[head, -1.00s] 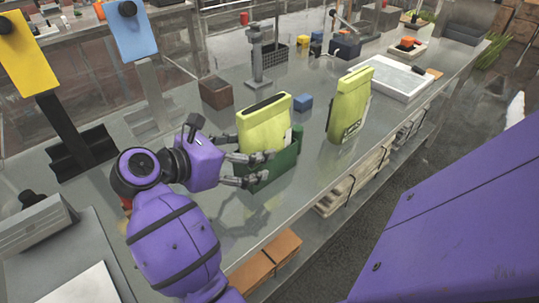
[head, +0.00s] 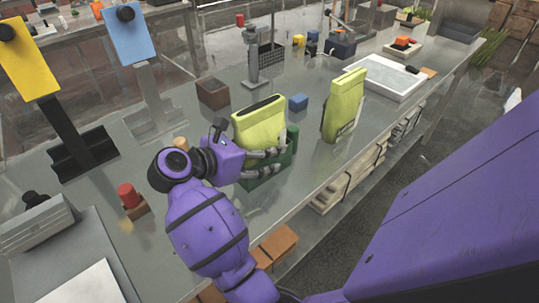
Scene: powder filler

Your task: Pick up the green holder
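The green holder (head: 286,160) stands on the grey table with a yellow-green bag (head: 258,128) upright in it.
A second yellow-green bag (head: 343,106) stands to the right. A small blue block (head: 298,102) and a brown box (head: 213,93) are behind the holder. A red-topped item (head: 128,195) stands at left. The table's front edge is close to the holder.

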